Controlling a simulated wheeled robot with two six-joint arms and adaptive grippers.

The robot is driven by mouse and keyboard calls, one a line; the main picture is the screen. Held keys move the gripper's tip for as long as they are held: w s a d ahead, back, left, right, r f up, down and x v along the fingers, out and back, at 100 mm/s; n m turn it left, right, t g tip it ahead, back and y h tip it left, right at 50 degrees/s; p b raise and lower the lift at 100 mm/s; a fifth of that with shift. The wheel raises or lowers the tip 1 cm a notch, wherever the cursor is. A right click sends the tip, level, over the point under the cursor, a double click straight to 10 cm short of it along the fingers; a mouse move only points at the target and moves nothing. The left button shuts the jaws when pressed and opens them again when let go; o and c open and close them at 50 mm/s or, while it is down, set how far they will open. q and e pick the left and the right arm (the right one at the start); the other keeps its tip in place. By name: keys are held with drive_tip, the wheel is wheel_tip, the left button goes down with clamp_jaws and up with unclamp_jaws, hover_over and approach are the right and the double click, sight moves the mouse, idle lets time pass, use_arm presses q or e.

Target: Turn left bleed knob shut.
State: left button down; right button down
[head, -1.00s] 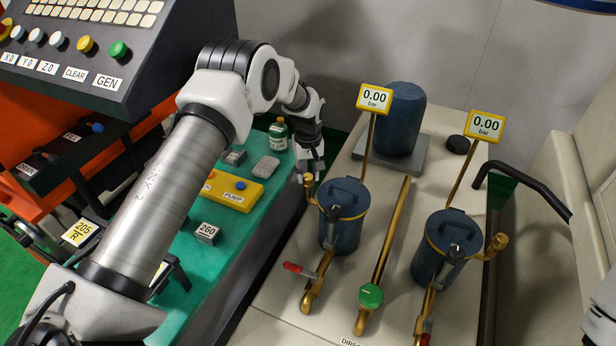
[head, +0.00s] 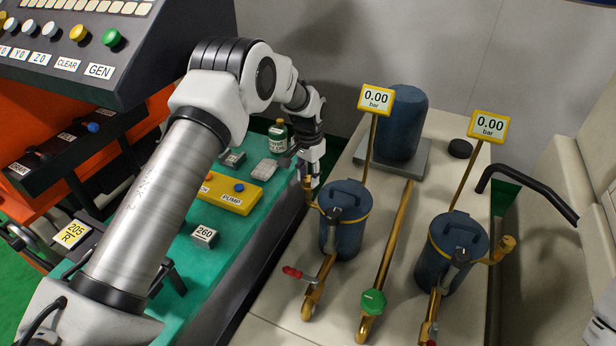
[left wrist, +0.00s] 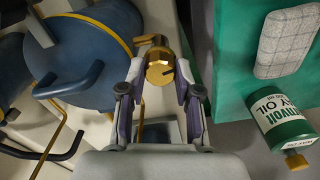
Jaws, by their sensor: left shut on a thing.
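The left bleed knob is a small brass cylinder with a dark slot in its face (left wrist: 160,68). It sits on a brass stub at the left side of the left blue canister (head: 341,238). My left gripper (head: 309,178) is at this knob, with its fingers pointing down in the head view. In the left wrist view, its two fingers (left wrist: 160,80) are on either side of the knob and shut on it. In the head view the fingers partly hide the knob. My right gripper is not in view.
A right blue canister (head: 440,266) carries its own brass knob (head: 507,244). Both gauges, left (head: 376,98) and right (head: 488,126), read 0.00 bar. A green oil bottle (head: 278,134) and a grey pad (head: 267,169) are on the green bench beside the gripper.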

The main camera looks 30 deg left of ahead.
sight(309, 178)
use_arm(q)
drive_tip(key=shift+s+f+m, duration=0.1)
drive_tip(key=shift+f+m, duration=0.1)
drive_tip(key=shift+m, duration=0.9)
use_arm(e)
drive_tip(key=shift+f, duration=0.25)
use_arm(q)
drive_tip(key=c, duration=0.8)
unclamp_jaws()
drive_tip(key=shift+w+d, duration=0.1)
drive_tip(key=shift+w, duration=0.1)
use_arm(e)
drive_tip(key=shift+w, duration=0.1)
use_arm(q)
wheel_tip(309, 178, up, 12)
